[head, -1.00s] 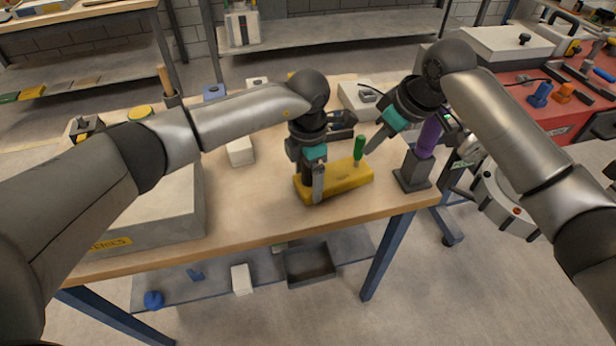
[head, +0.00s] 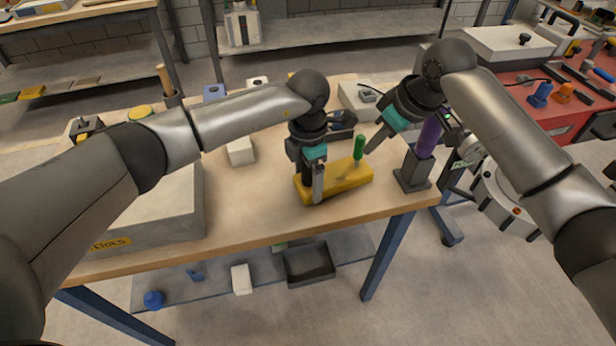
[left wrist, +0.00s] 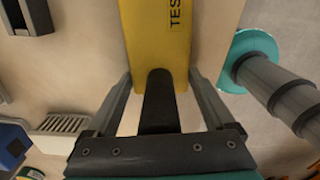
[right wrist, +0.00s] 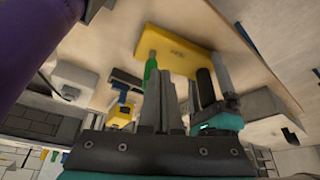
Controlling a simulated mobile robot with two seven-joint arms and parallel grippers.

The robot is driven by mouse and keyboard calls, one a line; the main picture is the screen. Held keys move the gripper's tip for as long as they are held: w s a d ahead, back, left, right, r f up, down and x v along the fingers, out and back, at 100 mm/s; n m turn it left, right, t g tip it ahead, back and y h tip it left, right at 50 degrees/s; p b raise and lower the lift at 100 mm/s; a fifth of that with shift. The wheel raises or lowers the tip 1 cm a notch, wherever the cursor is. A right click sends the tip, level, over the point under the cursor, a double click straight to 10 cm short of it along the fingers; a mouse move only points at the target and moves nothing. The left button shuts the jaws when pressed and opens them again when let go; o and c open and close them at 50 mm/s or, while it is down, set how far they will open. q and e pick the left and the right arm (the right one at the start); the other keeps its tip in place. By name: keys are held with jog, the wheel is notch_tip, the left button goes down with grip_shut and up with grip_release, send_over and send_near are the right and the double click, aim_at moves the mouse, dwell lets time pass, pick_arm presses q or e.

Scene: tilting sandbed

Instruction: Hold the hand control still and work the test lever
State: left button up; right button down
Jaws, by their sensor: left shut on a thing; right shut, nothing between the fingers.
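The hand control is a yellow block (head: 347,182) lying on the bench, with a label that begins "TES" in the left wrist view (left wrist: 174,12). A green lever (head: 359,148) stands nearly upright on it; it also shows in the right wrist view (right wrist: 150,73). My left gripper (head: 312,190) is shut across the block's left end, with a finger on each side. A black post (left wrist: 159,98) stands between those fingers. My right gripper (head: 367,151) is shut and empty, its tips just right of the lever. I cannot tell whether they touch it.
A purple handle (head: 429,134) on a dark grey stand (head: 413,170) is close to my right gripper. A large grey box (head: 150,215) stands at the bench's left. A white block (head: 240,151) and a grey-white box (head: 362,101) lie behind. The bench front centre is clear.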

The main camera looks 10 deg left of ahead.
jog(key=shift+f, duration=0.1)
dwell(0.6)
jog(key=shift+f, duration=1.95)
